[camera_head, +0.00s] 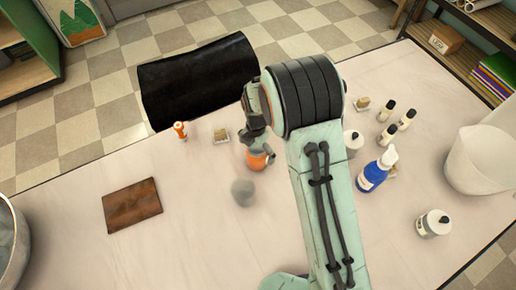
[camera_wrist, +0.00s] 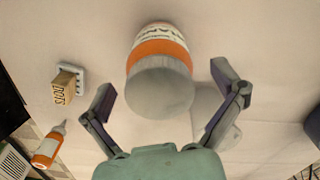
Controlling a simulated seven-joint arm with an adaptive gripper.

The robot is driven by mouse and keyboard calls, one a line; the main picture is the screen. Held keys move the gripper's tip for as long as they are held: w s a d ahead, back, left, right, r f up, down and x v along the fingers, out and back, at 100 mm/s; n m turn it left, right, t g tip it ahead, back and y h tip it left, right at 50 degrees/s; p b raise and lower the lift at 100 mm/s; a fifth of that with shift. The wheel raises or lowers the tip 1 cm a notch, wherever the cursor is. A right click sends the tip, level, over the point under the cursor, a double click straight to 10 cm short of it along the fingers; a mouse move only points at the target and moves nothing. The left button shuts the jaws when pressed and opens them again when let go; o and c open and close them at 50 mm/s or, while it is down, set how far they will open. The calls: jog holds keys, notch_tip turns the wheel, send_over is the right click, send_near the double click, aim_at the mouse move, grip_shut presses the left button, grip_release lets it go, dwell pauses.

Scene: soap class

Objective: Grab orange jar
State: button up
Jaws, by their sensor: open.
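The orange jar (camera_head: 258,160) stands on the pale table below my gripper in the head view, partly covered by it. In the wrist view the jar (camera_wrist: 160,55) has a wide orange band, white lettering area and a grey rounded end facing the camera. My gripper (camera_wrist: 165,95) is open, with one finger on each side of the jar's near end. Both fingers appear apart from the jar, and nothing is held.
A grey round object (camera_head: 243,191) lies near the jar. A brown board (camera_head: 132,205) lies farther left. A blue spray bottle (camera_head: 373,175) and several small bottles are right.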

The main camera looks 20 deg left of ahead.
jog(key=shift+f, duration=1.35)
jog(key=c, duration=1.2)
jog(key=shift+r, duration=0.15)
